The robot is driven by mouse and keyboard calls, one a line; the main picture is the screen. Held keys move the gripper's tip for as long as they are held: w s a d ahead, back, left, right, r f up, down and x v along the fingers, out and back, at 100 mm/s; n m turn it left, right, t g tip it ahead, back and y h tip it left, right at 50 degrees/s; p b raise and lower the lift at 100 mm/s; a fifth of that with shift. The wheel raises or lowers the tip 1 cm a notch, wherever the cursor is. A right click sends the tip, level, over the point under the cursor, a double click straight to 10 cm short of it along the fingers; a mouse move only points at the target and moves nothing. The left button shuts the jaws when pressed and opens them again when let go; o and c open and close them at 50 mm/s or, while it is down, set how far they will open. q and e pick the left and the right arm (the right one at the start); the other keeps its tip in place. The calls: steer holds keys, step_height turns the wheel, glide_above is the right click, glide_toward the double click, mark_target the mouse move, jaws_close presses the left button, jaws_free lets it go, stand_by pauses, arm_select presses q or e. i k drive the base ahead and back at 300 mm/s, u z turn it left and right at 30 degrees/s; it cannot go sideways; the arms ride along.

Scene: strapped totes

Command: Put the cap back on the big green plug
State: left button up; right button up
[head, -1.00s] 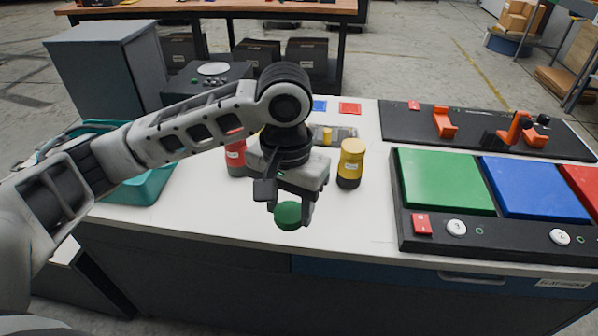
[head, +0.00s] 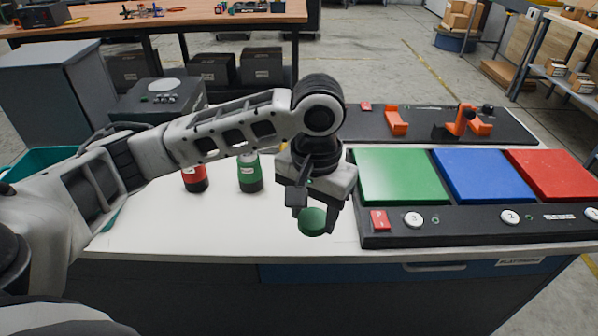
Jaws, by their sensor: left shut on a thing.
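My left gripper (head: 316,207) is shut on a round green cap (head: 312,222), held above the white table near its front edge, left of the green panel. A green plug with a dark base and white label (head: 250,173) stands upright on the table, left of the gripper and farther back. My right gripper is not in view.
A console with green (head: 402,176), blue (head: 483,175) and red (head: 560,174) panels stands on the right. Behind it is a black board with orange holders (head: 396,121). A teal bin (head: 42,165) is at the left. The white table's front left (head: 190,225) is clear.

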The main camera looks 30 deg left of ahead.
mark_target(249, 172)
steer(key=z, duration=2.1)
steer(key=k, duration=1.7)
steer(key=u, duration=1.95)
